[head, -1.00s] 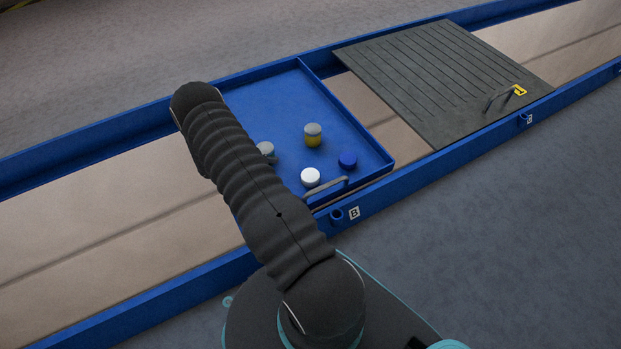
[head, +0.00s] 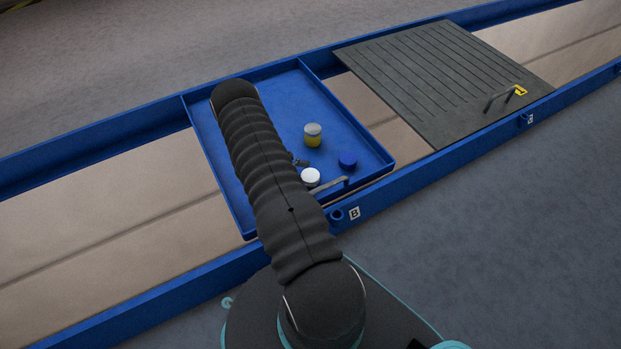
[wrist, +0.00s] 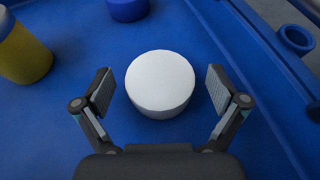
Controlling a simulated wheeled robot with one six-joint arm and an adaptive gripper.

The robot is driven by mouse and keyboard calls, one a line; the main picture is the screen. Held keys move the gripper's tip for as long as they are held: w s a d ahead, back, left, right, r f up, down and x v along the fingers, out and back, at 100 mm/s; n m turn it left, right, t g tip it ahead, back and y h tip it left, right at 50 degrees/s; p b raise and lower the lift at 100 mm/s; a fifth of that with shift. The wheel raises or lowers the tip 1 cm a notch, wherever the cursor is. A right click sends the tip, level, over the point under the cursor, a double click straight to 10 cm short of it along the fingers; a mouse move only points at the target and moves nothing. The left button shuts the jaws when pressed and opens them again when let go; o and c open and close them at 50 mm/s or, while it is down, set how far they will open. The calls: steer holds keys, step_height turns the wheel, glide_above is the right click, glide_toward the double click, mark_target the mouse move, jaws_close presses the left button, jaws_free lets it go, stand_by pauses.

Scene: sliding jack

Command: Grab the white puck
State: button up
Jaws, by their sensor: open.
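In the wrist view the white puck (wrist: 160,82) lies between the two open fingers of my gripper (wrist: 160,90), with a gap on each side.
A blue puck (head: 347,161) and a grey-and-yellow cylinder (head: 313,135) stand near the white puck. A dark ribbed panel (head: 440,80) with a handle lies to the right.

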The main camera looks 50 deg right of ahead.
steer(key=shift+s+d+f, duration=0.2)
steer(key=shift+s+d, duration=0.1)
steer(key=shift+d, duration=0.1)
steer(key=c, duration=1.3)
steer(key=shift+c, duration=0.2)
